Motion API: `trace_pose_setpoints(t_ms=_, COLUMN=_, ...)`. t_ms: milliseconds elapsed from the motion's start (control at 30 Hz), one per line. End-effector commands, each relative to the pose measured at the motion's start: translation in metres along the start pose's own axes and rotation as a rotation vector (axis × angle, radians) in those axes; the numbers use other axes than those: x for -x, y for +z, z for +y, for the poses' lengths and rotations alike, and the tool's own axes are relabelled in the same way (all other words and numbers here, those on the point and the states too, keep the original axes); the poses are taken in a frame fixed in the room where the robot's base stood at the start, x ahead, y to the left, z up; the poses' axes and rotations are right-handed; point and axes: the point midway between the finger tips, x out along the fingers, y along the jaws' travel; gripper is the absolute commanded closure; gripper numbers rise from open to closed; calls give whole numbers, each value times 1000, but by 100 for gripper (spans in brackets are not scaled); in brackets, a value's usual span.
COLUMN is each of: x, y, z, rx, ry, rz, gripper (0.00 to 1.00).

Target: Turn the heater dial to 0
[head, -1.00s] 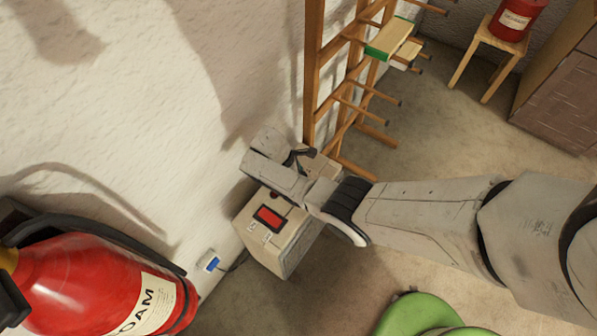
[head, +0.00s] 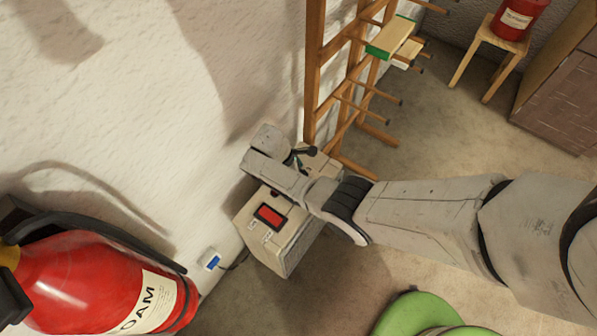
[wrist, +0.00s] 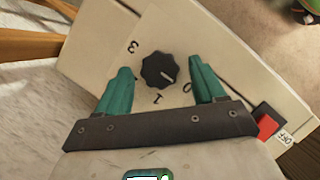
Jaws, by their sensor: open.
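The heater (head: 285,245) is a beige box on the floor by the wall, with a red switch (head: 270,217) on top. In the wrist view its black round dial (wrist: 159,70) shows on the beige panel (wrist: 100,45). The marks 3, 1 and 0 are readable around it; no 2 shows. A pale pointer mark on the knob seems to face the lower right, roughly toward the 0. My gripper (wrist: 160,66) is open, with one green finger on each side of the dial and gaps to the knob. In the head view my gripper (head: 298,158) is over the heater, hiding the dial.
A red fire extinguisher (head: 90,280) stands at lower left. A wooden rack (head: 315,80) with pegs rises behind the heater. A blue-and-white plug (head: 210,260) is on the wall, with a cord to the heater. A green round object (head: 405,312) is at the bottom.

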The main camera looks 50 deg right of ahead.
Motion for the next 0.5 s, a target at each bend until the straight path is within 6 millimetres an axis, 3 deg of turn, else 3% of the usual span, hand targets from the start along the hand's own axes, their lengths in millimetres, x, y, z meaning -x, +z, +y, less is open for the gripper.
trace_pose_setpoints(t_ms=167, x=19, y=0, z=0, rx=1, ry=2, rz=1, gripper=31)
trace_pose_setpoints(t_ms=500, x=82, y=-1, z=0, rx=1, ry=3, rz=2, gripper=31)
